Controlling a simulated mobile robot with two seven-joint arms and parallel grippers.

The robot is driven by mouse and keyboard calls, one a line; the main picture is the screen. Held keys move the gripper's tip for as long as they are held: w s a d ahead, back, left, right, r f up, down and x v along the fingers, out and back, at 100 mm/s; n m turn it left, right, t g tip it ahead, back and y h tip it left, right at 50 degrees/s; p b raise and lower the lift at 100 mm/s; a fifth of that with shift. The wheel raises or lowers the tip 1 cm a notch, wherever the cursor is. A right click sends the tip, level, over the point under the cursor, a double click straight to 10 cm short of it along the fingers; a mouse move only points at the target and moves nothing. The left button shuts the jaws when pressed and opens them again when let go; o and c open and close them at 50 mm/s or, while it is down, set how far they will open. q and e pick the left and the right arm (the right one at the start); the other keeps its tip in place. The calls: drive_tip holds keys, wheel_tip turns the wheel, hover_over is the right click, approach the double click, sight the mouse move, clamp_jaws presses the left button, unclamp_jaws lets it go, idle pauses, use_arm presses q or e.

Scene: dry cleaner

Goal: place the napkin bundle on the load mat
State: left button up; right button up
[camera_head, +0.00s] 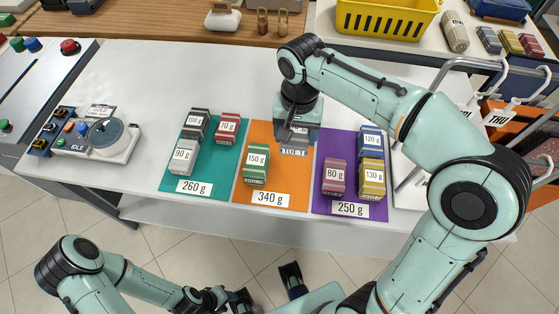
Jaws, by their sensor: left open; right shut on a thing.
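My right gripper (296,125) points down over the upper right of the orange load mat (270,186), marked 340 g. It is shut on a grey-blue bundle (296,138), mostly hidden by the gripper; its label is unreadable, and I cannot tell if it touches the mat. A green bundle (256,165) marked 150 g stands on the same mat. The teal mat (207,168), marked 260 g, bears bundles marked 100 g, 70 g and 90 g. The purple mat (322,197), marked 250 g, bears bundles marked 80 g, 120 g and 130 g. My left gripper (266,295) is open and empty below the table's front edge.
A round device (105,135) with an IDLE label stands at the left of the white table (150,80). A yellow basket (385,18) is at the back right. A metal rack (500,75) stands at the right. The table behind the teal mat is clear.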

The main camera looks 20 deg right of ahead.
sight(292, 178)
wheel_tip(292, 178, down, 19)
drive_tip(key=b, duration=0.2)
drive_tip(key=shift+d+r+b, duration=0.1)
drive_tip(key=shift+b, duration=0.2)
drive_tip(key=shift+f, duration=0.2)
drive_tip(key=o, duration=1.1)
drive_tip(key=shift+r, duration=0.15)
